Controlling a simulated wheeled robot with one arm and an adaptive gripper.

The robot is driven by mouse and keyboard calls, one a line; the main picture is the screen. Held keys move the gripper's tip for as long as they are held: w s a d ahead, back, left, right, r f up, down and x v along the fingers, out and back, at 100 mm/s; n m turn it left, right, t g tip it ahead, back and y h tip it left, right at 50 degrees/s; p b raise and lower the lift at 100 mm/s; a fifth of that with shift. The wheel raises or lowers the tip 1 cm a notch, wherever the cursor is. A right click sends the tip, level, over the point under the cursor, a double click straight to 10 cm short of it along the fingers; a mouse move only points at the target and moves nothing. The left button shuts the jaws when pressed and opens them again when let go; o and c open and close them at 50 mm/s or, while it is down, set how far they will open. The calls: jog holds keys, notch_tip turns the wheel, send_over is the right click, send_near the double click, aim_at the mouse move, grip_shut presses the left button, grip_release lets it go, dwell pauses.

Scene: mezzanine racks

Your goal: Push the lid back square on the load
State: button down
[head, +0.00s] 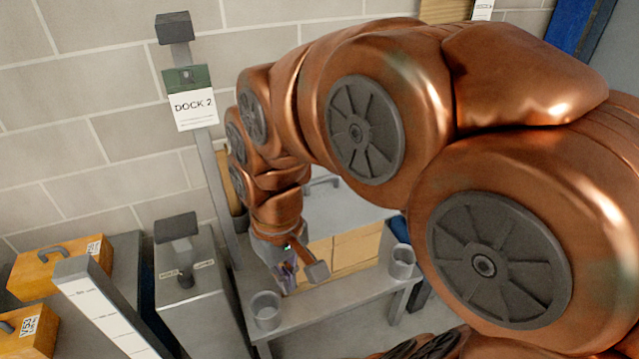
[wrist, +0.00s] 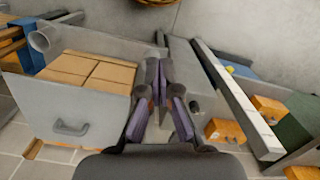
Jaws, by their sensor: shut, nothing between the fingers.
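The lid is a flat grey panel with a handle (head: 345,212); it also shows at the left of the wrist view (wrist: 50,100). The load is a block of tan cartons (head: 345,250), also in the wrist view (wrist: 105,75). The lid sits off to one side, leaving a strip of cartons bare along the bench-front side. My gripper (head: 288,278) is low at the left end of the load in the head view. In the wrist view its fingers (wrist: 159,72) are together and empty, to the right of the lid and cartons. Contact with the load cannot be told.
The load is on a grey bench (head: 335,292) with two grey cups, one near the left corner (head: 265,310) and one at the right (head: 402,262). A grey cabinet (head: 185,290), a post with a DOCK 2 sign (head: 193,105) and orange cases (head: 60,265) stand left.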

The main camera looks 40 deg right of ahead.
jog(key=w+d+f+t+b, duration=0.2)
jog(key=w+d+b, duration=0.2)
jog(key=w+d, duration=0.45)
jog(key=m+t+h+b, duration=0.1)
jog(key=m+t+b, duration=0.15)
jog(key=b, duration=0.35)
send_near(324, 190)
jog(key=shift+m+g, duration=0.25)
jog(key=shift+m, duration=0.2)
jog(key=s+f, duration=0.1)
jog(key=s+a+f, duration=0.1)
jog(key=f, duration=0.1)
jog(key=s+f, duration=0.1)
jog(key=shift+s+a+f, duration=0.15)
jog(key=shift+a+f, duration=0.05)
jog(key=shift+a, duration=0.15)
jog(key=shift+h, duration=0.3)
jog(key=shift+w+d+f+p, duration=0.1)
jog(key=shift+w+d+p, duration=0.2)
jog(key=shift+w, duration=0.7)
jog(key=shift+w+d+p, duration=0.1)
jog(key=shift+w+d, duration=0.3)
jog(key=shift+w, duration=0.55)
jog(key=shift+w, duration=0.1)
